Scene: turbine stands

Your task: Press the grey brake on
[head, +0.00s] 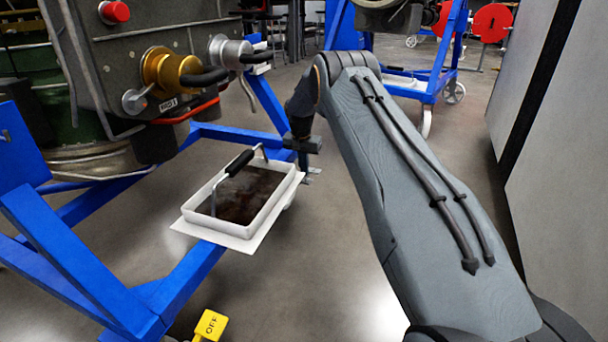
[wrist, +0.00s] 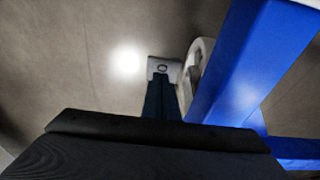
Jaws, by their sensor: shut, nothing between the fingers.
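In the wrist view, a small grey tab (wrist: 163,68) with a dark ring mark sits just beside a pale caster wheel (wrist: 198,62); it looks like the grey brake. My gripper (wrist: 162,88) is shut and empty, its dark fingers reaching toward the tab and overlapping its near edge. I cannot tell whether they touch it. In the head view, my gripper (head: 309,176) points down just right of the white tray, low over the floor.
A blue stand beam (wrist: 240,60) runs close right of the wheel. The white tray (head: 235,230) with dark liquid and a handle sits on the blue frame (head: 180,285). A yellow tab marked OFF (head: 210,325) is at the bottom. Grey cabinets (head: 560,150) stand right.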

